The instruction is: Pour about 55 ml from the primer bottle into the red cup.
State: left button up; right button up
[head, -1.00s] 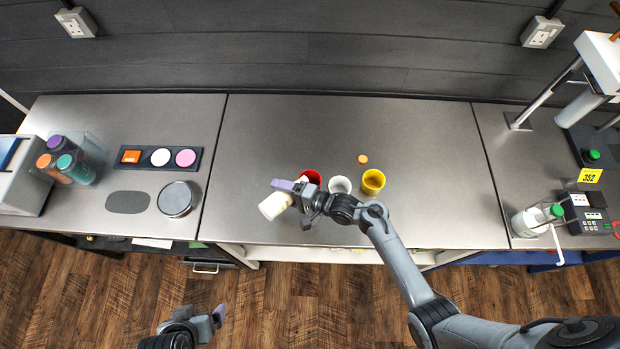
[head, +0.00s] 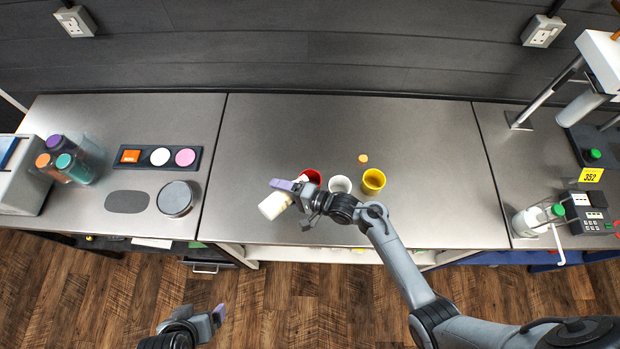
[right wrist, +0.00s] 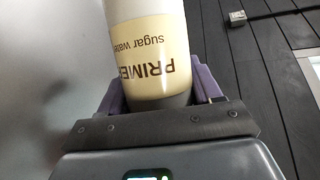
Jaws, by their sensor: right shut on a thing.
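My right gripper (head: 296,190) is shut on the primer bottle (head: 273,206), a white bottle tilted over with its upper end by the red cup (head: 312,176). In the right wrist view the bottle (right wrist: 150,55) sits between the purple fingers (right wrist: 168,88), with its cream label reading "PRIMER" and "sugar water" upside down. The red cup stands on the middle counter, partly hidden behind the gripper and bottle. Whether liquid flows, and how full the cup is, I cannot tell. My left gripper (head: 219,315) hangs low over the floor, apart from everything; its opening is unclear.
A white cup (head: 340,184) and a yellow cup (head: 373,181) stand close to the right of the red cup. An orange cap (head: 363,158) lies behind them. A round metal tin (head: 176,199) is on the left counter. The back of the middle counter is clear.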

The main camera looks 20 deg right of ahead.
jog(key=shift+s+a+f+n+h, duration=0.15)
jog(key=shift+f+n+h, duration=0.2)
jog(key=shift+n, duration=0.25)
jog(key=shift+r+h, duration=0.1)
jog(key=shift+h, duration=0.15)
jog(key=shift+a+f+n+b, duration=0.1)
jog(key=shift+f+n+b, duration=0.35)
jog(key=shift+b, duration=0.55)
jog(key=shift+s, duration=0.1)
pick_arm(q)
notch_tip(320, 180, down, 4)
jog(key=shift+a+r, duration=0.1)
jog(key=shift+a, duration=0.05)
pick_arm(e)
jog(key=shift+r+h, duration=0.15)
jog(key=shift+h, duration=0.15)
jog(key=shift+n, duration=0.25)
